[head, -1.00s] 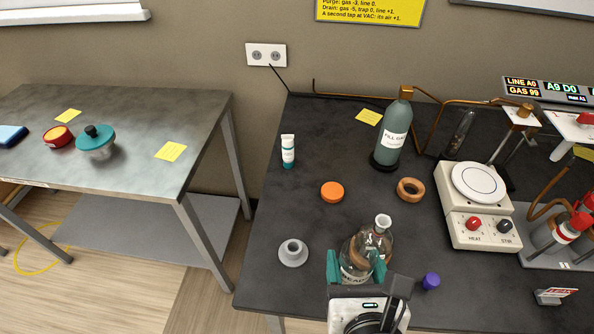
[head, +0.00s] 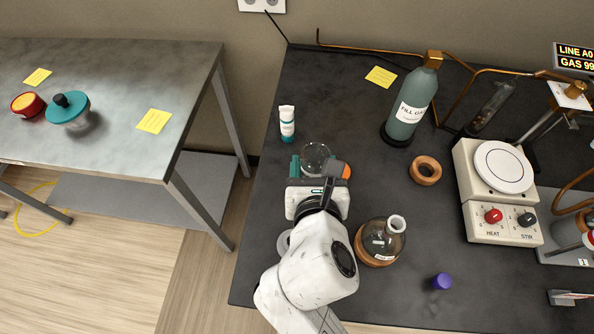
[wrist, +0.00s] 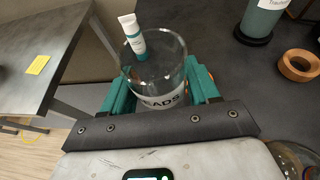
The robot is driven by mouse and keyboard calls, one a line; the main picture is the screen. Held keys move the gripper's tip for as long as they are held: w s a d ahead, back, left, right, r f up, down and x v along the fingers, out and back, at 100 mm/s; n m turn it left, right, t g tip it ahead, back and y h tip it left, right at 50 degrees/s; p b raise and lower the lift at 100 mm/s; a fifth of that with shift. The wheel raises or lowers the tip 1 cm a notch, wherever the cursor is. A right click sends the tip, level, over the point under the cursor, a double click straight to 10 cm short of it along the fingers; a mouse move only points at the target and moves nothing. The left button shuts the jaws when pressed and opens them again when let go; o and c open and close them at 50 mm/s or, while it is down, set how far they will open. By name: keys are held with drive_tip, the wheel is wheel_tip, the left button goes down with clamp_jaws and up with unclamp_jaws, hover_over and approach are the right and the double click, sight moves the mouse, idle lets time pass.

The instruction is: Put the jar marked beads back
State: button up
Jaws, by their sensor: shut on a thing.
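The beads jar (head: 316,152) is a clear open glass jar. In the wrist view the jar (wrist: 156,72) stands between my teal fingers with the end of its label, "ADS", showing. My gripper (head: 316,166) is shut on it over the left part of the dark bench, below the white tube (head: 287,124). I cannot tell whether the jar's base touches the bench. An orange round lid (head: 346,171) shows just right of my gripper, mostly hidden by it. A grey ring-shaped piece (head: 283,243) is mostly hidden behind my arm.
The fill bottle (head: 410,105), an empty cork ring (head: 425,170) and a hotplate (head: 500,190) stand to the right. A steel table (head: 110,120) is left, across a gap.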

drive_tip(key=w+a+f, duration=0.2)
drive_tip(key=f, duration=0.1)
drive_tip(key=w+a+f+b, duration=0.1)
drive_tip(key=f, duration=0.1)
drive_tip(key=shift+a+f, duration=0.1)
drive_tip(key=shift+f, duration=0.1)
drive_tip(key=shift+w+a+f, duration=0.1)
drive_tip(key=shift+w+f, duration=0.05)
drive_tip(key=shift+f, duration=0.75)
drive_tip(key=shift+w+a+f, duration=0.1)
drive_tip(key=shift+f, duration=0.8)
drive_tip(key=o, duration=1.1)
drive_tip(key=shift+f, duration=0.15)
drive_tip(key=shift+s+r, duration=0.15)
drive_tip(key=shift+r, duration=0.05)
drive_tip(key=v, duration=1.1)
drive_tip(key=shift+s+r, duration=0.1)
drive_tip(key=shift+s, duration=0.3)
